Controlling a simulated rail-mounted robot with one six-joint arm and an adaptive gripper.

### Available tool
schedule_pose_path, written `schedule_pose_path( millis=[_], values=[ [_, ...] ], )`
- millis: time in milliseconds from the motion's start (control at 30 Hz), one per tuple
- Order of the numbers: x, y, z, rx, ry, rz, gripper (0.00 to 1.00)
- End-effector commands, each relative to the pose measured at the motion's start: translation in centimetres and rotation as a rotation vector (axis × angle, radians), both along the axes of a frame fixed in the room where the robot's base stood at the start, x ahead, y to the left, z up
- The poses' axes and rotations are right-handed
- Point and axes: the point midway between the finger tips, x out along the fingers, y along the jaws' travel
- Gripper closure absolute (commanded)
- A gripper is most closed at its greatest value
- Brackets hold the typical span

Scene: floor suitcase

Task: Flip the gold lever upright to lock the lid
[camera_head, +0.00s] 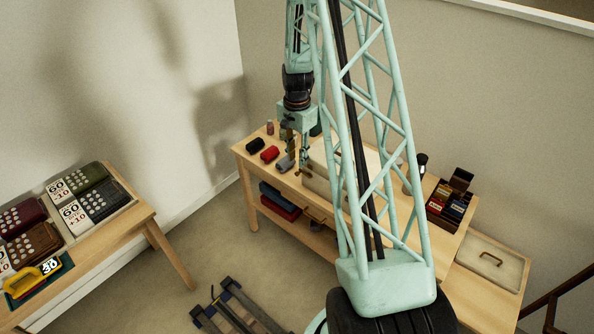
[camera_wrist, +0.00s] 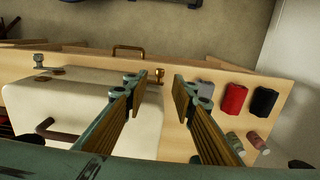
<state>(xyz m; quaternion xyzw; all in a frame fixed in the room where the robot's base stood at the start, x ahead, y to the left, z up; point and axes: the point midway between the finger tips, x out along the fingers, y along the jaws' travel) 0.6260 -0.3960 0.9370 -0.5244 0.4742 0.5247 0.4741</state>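A cream case (camera_wrist: 70,100) with a closed lid and a dark handle (camera_wrist: 57,132) stands on the wooden table. A small gold lever (camera_wrist: 159,76) shows at the case's corner in the wrist view, right beside my left-hand fingertip. Its exact tilt is too small to tell. A grey latch (camera_wrist: 39,62) sits at the other end of that edge. My gripper (camera_wrist: 161,78) is open, its two fingers spread above the table; the lever appears between the tips, and contact cannot be told. In the head view my gripper (camera_head: 296,150) hangs by the case (camera_head: 318,172), partly hidden by my arm.
Red (camera_wrist: 234,99), black (camera_wrist: 263,102) and grey rolls lie right of the case, with spools (camera_wrist: 256,140) nearby. A brass drawer handle (camera_wrist: 128,50) is on the table front. A dark box (camera_head: 450,200) stands right. A side table (camera_head: 150,215) with cloth packs is left.

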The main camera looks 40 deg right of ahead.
Motion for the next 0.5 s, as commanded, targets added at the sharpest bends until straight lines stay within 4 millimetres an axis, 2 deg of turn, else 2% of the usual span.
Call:
schedule_pose_path(
  millis=[500],
  values=[
    [0.0, 0.0, -5.1, 0.001, 0.001, 0.0, 0.76]
  ],
)
